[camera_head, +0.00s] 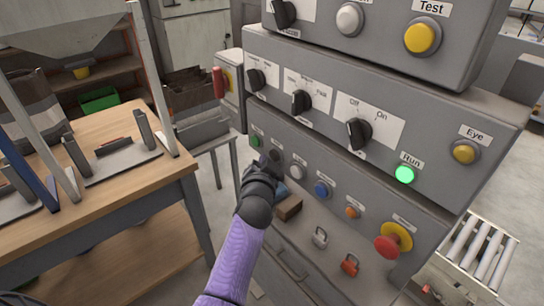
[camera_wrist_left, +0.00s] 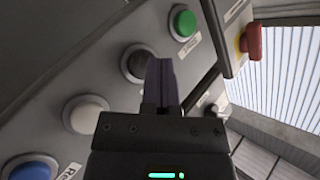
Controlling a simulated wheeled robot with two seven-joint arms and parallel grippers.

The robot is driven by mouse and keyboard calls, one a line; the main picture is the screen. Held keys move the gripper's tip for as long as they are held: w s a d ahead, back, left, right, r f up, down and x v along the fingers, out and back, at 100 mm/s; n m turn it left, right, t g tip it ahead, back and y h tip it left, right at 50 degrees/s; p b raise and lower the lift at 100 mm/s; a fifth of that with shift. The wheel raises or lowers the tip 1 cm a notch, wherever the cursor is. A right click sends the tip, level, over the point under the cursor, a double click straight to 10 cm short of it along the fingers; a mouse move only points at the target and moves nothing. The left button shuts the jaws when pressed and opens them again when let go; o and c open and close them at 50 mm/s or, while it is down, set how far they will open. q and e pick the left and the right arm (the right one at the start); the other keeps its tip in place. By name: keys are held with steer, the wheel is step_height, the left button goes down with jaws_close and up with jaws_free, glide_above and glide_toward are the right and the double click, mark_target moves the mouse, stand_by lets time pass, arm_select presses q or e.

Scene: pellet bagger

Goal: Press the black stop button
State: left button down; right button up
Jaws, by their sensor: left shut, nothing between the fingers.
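The black button (camera_wrist_left: 131,63) sits on the sloping grey panel between a green button (camera_wrist_left: 184,22) and a white button (camera_wrist_left: 85,113). My left gripper (camera_wrist_left: 161,62) is shut and empty. In the left wrist view its fingertips overlap the right edge of the black button; I cannot tell whether they touch it. In the head view my left gripper (camera_head: 270,163) is at the lower button row, just right of the green button (camera_head: 256,140), and largely hides the black button. My right gripper is not in view.
A blue button (camera_head: 322,188), an orange button (camera_head: 351,212) and a red mushroom button (camera_head: 388,246) continue the row rightward. Black rotary knobs (camera_head: 359,133) and a lit green Run lamp (camera_head: 404,174) are above. Padlocks (camera_head: 320,237) are below. A wooden table (camera_head: 110,200) stands at left.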

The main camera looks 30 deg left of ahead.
arm_select(q)
steer(key=shift+w+d, duration=0.1)
steer(key=shift+w, duration=0.1)
steer(key=shift+w+d, duration=0.1)
steer(key=shift+w, duration=0.15)
stand_by(0.5)
steer(key=shift+s, duration=0.1)
steer(key=shift+s+a+p, duration=0.25)
steer(key=shift+s+p, duration=0.1)
steer(key=shift+s, duration=0.25)
steer(key=s+a+p, duration=0.2)
steer(key=s+p, duration=0.1)
steer(key=s, duration=0.2)
steer(key=shift+s+a+p, duration=0.2)
steer(key=shift+s+p, duration=0.05)
steer(key=shift+p, duration=0.15)
